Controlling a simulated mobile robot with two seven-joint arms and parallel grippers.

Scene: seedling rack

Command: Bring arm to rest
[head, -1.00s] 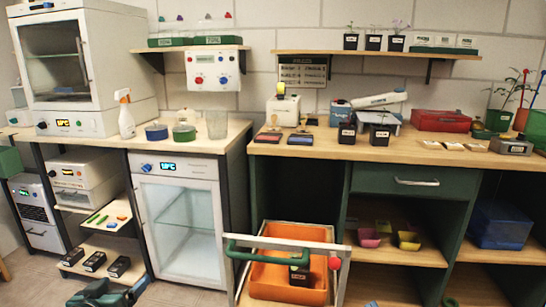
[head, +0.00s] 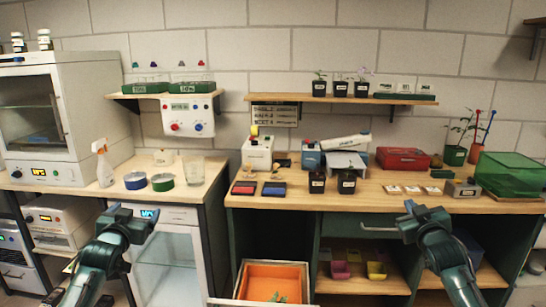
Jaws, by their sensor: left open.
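My left arm comes in from the lower left, and its gripper (head: 134,222) is open and empty. It is raised in front of the left bench and the glass-door cabinet (head: 168,262). My right arm comes in from the lower right. Its gripper (head: 422,214) is in front of the right bench's front edge, near the drawer handle. I see nothing held in it, but the gap between its fingers is not clear. Both grippers appear apart from the things behind them.
The right bench (head: 385,203) bears two dark seedling pots (head: 317,183), a red box (head: 402,158) and a green bin (head: 508,172). A beaker (head: 194,170) and a spray bottle (head: 104,165) stand on the left bench. An orange crate (head: 262,277) is low at the bottom centre.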

